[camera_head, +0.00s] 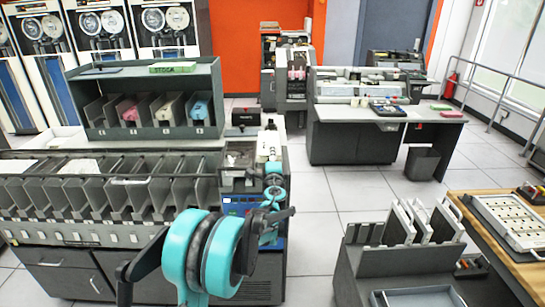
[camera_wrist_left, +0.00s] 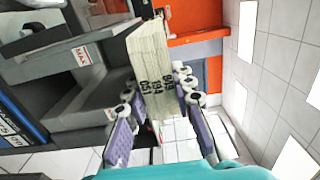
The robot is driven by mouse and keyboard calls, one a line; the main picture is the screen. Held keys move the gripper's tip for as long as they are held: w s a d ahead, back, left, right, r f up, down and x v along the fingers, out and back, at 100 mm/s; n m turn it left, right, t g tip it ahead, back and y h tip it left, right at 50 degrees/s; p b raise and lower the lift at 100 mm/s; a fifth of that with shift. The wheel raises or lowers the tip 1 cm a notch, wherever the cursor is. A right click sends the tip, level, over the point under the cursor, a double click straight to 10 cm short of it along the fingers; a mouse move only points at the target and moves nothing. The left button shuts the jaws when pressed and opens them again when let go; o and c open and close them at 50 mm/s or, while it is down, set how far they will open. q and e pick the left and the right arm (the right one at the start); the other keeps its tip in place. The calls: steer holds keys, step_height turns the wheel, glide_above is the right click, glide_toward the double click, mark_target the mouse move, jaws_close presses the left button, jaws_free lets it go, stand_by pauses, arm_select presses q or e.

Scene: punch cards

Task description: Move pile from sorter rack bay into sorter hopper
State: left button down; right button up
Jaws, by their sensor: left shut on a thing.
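My left gripper (camera_wrist_left: 158,104) is shut on a cream card pile (camera_wrist_left: 152,50) with black print, one finger on each side, in the left wrist view. Beside the pile there are grey sorter walls with a red-lettered MAX label (camera_wrist_left: 82,53). In the head view my teal left arm reaches to the right end of the long grey sorter (camera_head: 75,238), near its hopper area (camera_head: 238,157). The arm and gripper partly hide that area, and I cannot tell whether the pile touches the hopper. The sorter rack (camera_head: 145,70) has bays holding pink, cream and blue piles. My right gripper is out of view.
A green item (camera_head: 173,68) lies on the rack's top. A dark box (camera_head: 246,117) stands right of the rack. A card machine desk (camera_head: 355,140) stands behind. A grey cart (camera_head: 400,262) and wooden table (camera_head: 500,240) are at the right. Open floor (camera_head: 325,190) lies between.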

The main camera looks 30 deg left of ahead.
arm_select(q)
steer(key=shift+x, duration=1.35)
steer(key=shift+f, duration=0.1)
steer(key=shift+f+b, duration=0.75)
steer(key=shift+f, duration=0.25)
steer(key=shift+f, duration=0.1)
steer(key=shift+f+b, duration=0.4)
steer(key=shift+f, duration=0.1)
